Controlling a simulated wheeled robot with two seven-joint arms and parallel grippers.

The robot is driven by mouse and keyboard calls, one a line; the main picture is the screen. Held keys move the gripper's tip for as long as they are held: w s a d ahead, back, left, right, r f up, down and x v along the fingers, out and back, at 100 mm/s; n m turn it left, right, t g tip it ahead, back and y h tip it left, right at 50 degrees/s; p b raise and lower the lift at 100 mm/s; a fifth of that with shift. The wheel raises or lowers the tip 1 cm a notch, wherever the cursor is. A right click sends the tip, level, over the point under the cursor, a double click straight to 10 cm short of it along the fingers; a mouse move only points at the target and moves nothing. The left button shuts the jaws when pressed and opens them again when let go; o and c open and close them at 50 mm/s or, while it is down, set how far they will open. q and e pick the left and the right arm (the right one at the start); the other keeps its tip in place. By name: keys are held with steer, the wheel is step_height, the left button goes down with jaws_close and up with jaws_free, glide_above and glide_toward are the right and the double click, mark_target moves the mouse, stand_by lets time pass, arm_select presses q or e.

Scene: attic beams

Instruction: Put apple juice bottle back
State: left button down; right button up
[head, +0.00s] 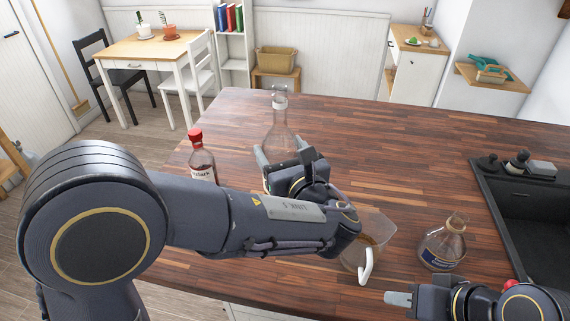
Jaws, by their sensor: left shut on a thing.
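A tall clear glass bottle (279,115) stands upright on the wooden counter, near its far left part. My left gripper (281,152) is shut on its lower body, and the gripper and arm hide its base. I cannot read a label that marks it as apple juice. A clear pitcher (378,229) with a white handle and some brownish liquid stands to the right of my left wrist, partly hidden by it. My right gripper (398,299) is low at the front right, apart from the pitcher; whether its fingers are open does not show.
A red-capped bottle (202,158) stands left of the held bottle, partly behind my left arm. A small round bottle (442,243) with a blue label stands right of the pitcher. A dark sink (503,214) is at the right. The counter's far middle (390,135) is clear.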

arm_select(q)
steer(key=w+f, duration=0.1)
steer(key=f, duration=0.1)
steer(key=w+f, duration=0.1)
steer(key=f, duration=0.1)
steer(key=w+d+f, duration=0.1)
steer(key=f, duration=0.2)
steer(key=shift+w+p, duration=0.25)
steer(key=shift+p, duration=0.05)
steer(key=shift+s+a, duration=0.1)
steer(key=shift+f, duration=0.2)
steer(key=c, duration=0.6)
jaws_free()
steer(key=shift+f, duration=0.15)
steer(key=shift+c, duration=0.2)
steer(key=o, duration=0.4)
steer(key=shift+o, duration=0.2)
